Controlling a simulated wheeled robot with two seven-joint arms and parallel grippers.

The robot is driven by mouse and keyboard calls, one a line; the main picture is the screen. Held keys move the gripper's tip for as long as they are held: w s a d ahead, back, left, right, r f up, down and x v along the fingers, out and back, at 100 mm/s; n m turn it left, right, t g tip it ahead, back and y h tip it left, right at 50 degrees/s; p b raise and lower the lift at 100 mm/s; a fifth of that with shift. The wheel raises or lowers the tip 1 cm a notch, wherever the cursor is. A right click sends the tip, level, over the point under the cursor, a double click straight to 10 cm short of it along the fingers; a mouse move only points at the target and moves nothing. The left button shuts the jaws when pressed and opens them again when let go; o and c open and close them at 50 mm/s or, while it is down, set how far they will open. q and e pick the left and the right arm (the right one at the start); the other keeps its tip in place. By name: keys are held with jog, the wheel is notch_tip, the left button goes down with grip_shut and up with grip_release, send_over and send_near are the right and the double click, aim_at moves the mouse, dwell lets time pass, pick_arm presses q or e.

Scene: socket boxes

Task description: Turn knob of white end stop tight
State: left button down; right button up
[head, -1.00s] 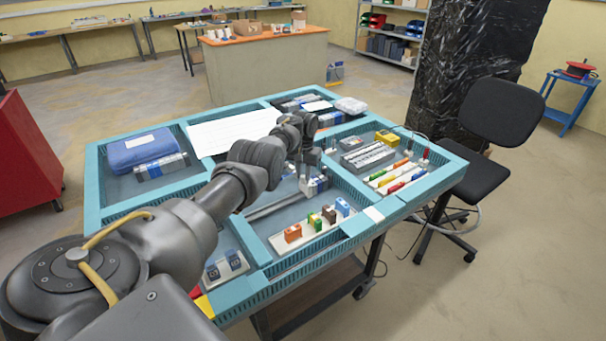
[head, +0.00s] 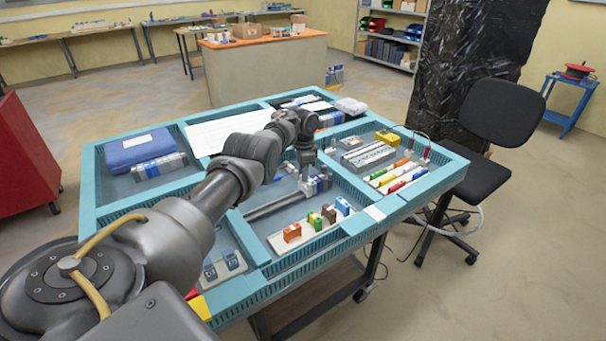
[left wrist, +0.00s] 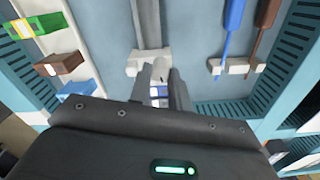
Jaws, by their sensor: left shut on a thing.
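The white end stop (left wrist: 148,58) sits across the end of a grey rail (left wrist: 146,22) in the left wrist view. Its knob is small and mostly hidden between my fingers. My left gripper (left wrist: 160,78) is shut on the knob, its fingers pointing down at the end stop. In the head view my left gripper (head: 306,178) reaches down into the middle compartment at the far end of the rail (head: 272,206), beside blue and grey blocks (head: 319,184). My right gripper is not in view.
A white strip with coloured terminal blocks (head: 315,222) lies near the rail. Teal dividers (head: 358,222) surround the compartment.

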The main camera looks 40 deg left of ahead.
pick_arm(q)
jog(key=shift+f+m, duration=0.1)
jog(key=shift+m, duration=0.5)
jog(key=c, duration=1.6)
grip_release()
jog(key=shift+o, duration=0.2)
jog(key=shift+r, duration=0.55)
notch_tip(320, 180, up, 10)
jog(key=shift+w+f, duration=0.1)
jog(key=shift+f, duration=0.05)
